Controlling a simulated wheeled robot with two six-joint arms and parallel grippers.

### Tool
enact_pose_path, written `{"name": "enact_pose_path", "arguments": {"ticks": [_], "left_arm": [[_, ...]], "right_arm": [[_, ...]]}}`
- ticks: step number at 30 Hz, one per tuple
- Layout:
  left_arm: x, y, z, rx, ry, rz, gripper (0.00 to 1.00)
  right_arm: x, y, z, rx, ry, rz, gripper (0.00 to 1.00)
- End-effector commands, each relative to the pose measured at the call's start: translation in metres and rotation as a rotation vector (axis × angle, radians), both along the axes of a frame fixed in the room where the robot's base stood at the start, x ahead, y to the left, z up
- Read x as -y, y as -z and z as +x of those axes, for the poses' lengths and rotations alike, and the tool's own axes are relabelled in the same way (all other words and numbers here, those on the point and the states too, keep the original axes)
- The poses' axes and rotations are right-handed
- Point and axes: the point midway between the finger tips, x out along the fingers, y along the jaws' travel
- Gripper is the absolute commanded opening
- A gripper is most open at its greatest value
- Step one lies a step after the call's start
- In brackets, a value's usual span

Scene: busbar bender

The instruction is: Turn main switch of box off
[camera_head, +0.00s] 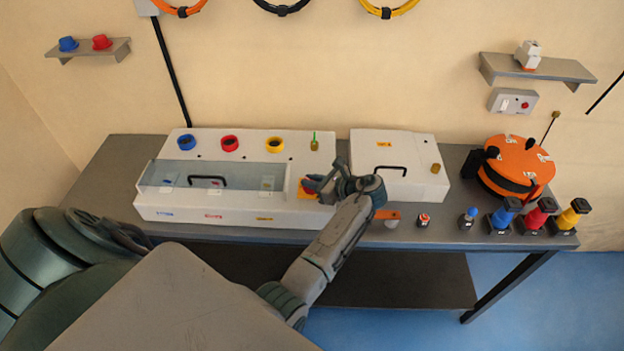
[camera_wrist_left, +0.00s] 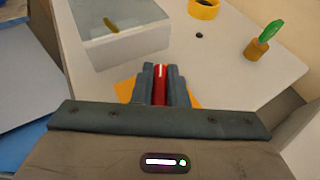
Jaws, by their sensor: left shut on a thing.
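The box (camera_head: 240,214) is a long white unit on the table, with a clear lidded window at its front. The main switch is a red handle on a yellow plate at the box's right front. In the left wrist view the red handle (camera_wrist_left: 159,91) stands between my fingers, with the yellow plate (camera_wrist_left: 124,90) behind it. My left gripper (camera_head: 318,184) is shut on the red handle; it also shows in the left wrist view (camera_wrist_left: 160,84). In the head view the gripper hides part of the switch. My right gripper is not in view.
Blue, red and yellow rings (camera_head: 230,143) and a brass piece with a green tip (camera_head: 314,143) are on the box top. A second white box (camera_head: 400,150) stands close right of my gripper. An orange reel (camera_head: 517,160) and several coloured connectors stand farther right on the table.

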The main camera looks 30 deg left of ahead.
Motion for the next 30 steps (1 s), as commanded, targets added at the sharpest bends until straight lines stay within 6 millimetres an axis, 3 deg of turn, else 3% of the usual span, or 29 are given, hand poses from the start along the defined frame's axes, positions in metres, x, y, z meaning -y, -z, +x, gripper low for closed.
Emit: {"name": "enact_pose_path", "arguments": {"ticks": [15,30], "left_arm": [[-0.0009,-0.0001,0.0008,0.0,-0.356,0.0,0.0],[-0.0002,0.0006,-0.0001,0.0,-0.43,-0.002,0.0]], "right_arm": [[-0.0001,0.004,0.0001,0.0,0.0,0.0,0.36],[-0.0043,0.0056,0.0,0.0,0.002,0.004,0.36]]}}
